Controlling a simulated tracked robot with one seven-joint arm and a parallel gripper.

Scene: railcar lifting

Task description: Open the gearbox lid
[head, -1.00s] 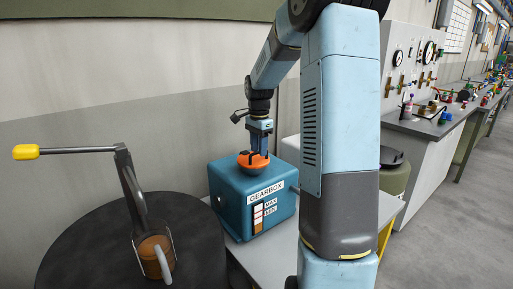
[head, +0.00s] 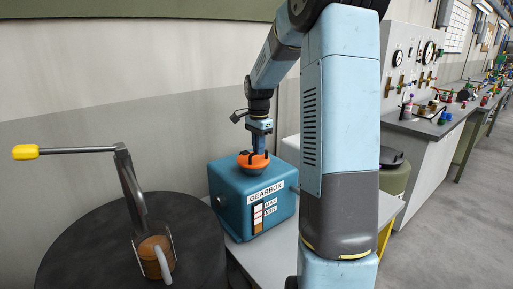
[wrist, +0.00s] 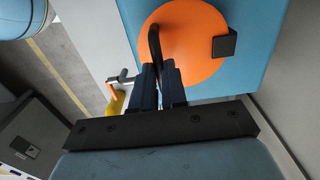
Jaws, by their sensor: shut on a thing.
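The teal gearbox (head: 228,200) stands on a grey table, with a label and a MAX/MIN gauge on its front. Its round orange lid (head: 251,165) sits on top and shows from above in the wrist view (wrist: 190,55). The lid bears a black handle (wrist: 154,42) and a black block (wrist: 224,43) near its rim. My gripper (head: 259,148) is above the lid, pointing down. In the wrist view my gripper's fingers (wrist: 160,72) are shut on the lid's handle. The lid's underside is hidden.
A dark drum (head: 75,235) with a yellow-tipped crank (head: 80,150) stands at the left. The grey table (head: 270,262) holds the gearbox. A workbench (head: 420,125) with gauges and fittings is at the right. A wall is close behind the gearbox.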

